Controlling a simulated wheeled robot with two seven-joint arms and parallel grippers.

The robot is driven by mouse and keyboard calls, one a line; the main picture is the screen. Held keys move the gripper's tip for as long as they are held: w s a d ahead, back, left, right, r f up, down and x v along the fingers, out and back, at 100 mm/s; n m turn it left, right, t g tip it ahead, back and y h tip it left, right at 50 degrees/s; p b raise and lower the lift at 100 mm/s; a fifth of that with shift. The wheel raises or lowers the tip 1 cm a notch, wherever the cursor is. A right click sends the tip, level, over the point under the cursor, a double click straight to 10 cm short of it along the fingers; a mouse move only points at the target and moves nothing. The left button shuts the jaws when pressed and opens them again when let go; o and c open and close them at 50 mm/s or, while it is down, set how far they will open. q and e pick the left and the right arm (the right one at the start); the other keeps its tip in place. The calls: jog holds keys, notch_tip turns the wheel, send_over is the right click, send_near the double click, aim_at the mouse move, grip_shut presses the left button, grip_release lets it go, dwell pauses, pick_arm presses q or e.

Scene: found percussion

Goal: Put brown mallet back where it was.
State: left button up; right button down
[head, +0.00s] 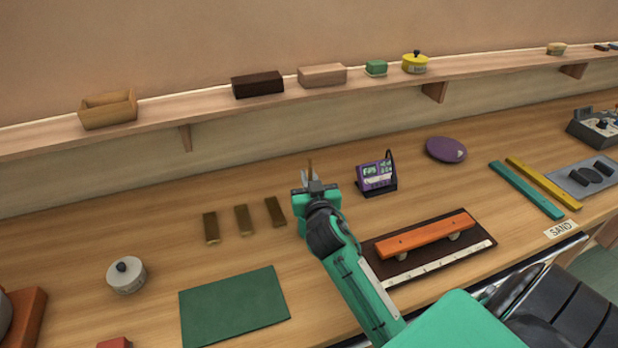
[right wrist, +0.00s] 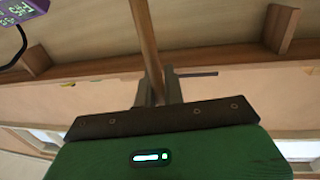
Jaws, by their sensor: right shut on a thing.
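The brown mallet (right wrist: 143,38) shows in the right wrist view as a brown stick running up out of the picture from between the jaws. My right gripper (right wrist: 158,92) is shut on it. In the head view the right gripper (head: 312,178) is over the middle of the bench, with a short piece of the mallet (head: 310,165) sticking up past the fingers. The mallet's head cannot be made out in either view. My left gripper is not in view.
Several dark bars (head: 242,220) lie left of the gripper. A purple meter (head: 376,174) stands to its right. An orange bar on a dark board (head: 425,234) and a green mat (head: 235,308) lie nearer. A shelf (head: 210,113) with blocks and tins runs behind.

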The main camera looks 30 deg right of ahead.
jog(key=shift+f, duration=0.1)
jog(key=c, duration=1.5)
grip_release()
jog(key=b+v, duration=0.3)
jog(key=v, duration=0.9)
